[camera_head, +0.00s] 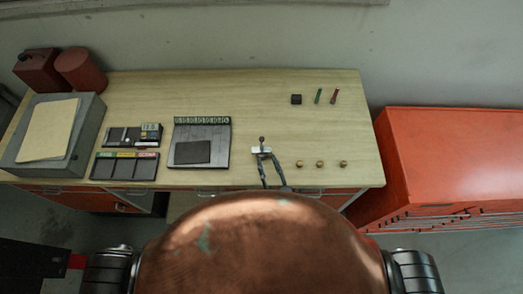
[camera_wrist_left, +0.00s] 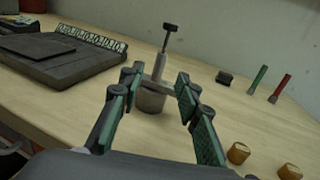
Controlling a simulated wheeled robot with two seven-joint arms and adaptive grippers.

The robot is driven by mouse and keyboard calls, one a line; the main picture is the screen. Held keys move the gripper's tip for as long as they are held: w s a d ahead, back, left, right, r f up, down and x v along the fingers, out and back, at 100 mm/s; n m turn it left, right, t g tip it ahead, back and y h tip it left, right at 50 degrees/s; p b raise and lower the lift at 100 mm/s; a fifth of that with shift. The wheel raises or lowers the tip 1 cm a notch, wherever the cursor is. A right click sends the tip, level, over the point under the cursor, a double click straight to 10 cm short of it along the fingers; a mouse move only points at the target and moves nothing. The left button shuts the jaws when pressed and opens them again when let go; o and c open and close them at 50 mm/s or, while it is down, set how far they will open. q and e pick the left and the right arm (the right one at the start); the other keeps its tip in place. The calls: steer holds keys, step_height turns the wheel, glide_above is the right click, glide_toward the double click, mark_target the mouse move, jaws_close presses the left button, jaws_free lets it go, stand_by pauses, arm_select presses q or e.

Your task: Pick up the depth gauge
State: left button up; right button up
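What looks like the depth gauge (camera_head: 262,148) stands upright near the front middle of the table: a pale crossbar with a post and a thin rod ending in a dark cap. In the left wrist view the depth gauge (camera_wrist_left: 160,67) rises above a grey cylinder (camera_wrist_left: 150,98). My left gripper (camera_head: 266,157) is open at its near side, and no grip on it shows. In the wrist view the fingers of the left gripper (camera_wrist_left: 157,78) frame the post with gaps on both sides. My right gripper is not in view.
Several brass pieces (camera_head: 319,164) lie right of the gauge. Behind them are a black block (camera_head: 296,99), a green pin (camera_head: 318,96) and a red pin (camera_head: 335,96). A dark numbered tray (camera_head: 220,160) stands left. An orange cabinet (camera_head: 450,150) is beyond the table's right edge.

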mark_target(262, 147)
arm_select(q)
steer(key=shift+r+b+x, duration=0.2)
steer(key=shift+b+x, duration=0.5)
steer(key=shift+x, duration=2.7)
steer(key=shift+s, duration=0.1)
jaws_close()
